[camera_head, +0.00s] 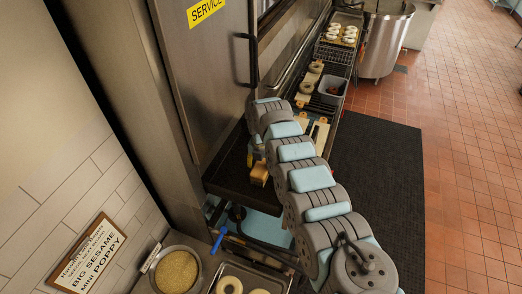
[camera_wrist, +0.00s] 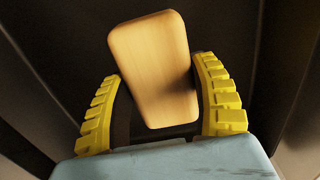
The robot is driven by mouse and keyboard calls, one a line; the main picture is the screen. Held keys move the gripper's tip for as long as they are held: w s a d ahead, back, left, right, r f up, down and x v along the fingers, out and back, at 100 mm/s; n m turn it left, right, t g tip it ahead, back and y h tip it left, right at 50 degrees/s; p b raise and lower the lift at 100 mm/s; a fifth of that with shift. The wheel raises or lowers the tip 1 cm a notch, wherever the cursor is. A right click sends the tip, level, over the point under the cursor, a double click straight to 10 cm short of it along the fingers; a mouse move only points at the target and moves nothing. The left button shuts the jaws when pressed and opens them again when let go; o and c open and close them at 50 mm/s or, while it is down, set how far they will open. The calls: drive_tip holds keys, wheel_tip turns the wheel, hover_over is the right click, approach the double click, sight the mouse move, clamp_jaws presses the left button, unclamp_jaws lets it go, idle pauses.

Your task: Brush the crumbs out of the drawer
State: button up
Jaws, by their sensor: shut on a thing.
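My gripper (camera_wrist: 161,72) is shut on a wooden brush (camera_wrist: 150,50), seen as a pale, rounded block between two yellow-ribbed fingers. Its bristles are not visible in the wrist view. In the head view, the tan brush (camera_head: 260,172) shows beside my arm, over a dark, flat, tray-like surface (camera_head: 228,176) that looks like the drawer, below the metal door. My gripper is mostly hidden by my arm there. I cannot tell whether the brush touches the surface. No crumbs can be made out.
A metal door (camera_head: 205,70) with a handle stands at left. A seed bowl (camera_head: 177,271) and a bagel tray (camera_head: 250,278) are at the bottom. Bagel boards (camera_head: 314,78) and a grey tub (camera_head: 332,86) line the counter behind. A dark mat (camera_head: 385,170) lies at right.

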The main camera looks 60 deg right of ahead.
wheel_tip(320, 180, up, 3)
drive_tip(key=shift+d+f+p, duration=0.1)
drive_tip(key=shift+f+p, duration=0.1)
drive_tip(key=shift+p, duration=0.1)
drive_tip(key=shift+d+r+p, duration=0.1)
drive_tip(key=shift+r+p, duration=0.2)
drive_tip(key=shift+r, duration=0.05)
drive_tip(key=shift+r+p, duration=0.85)
drive_tip(key=shift+r, duration=1.55)
drive_tip(key=shift+w, duration=0.1)
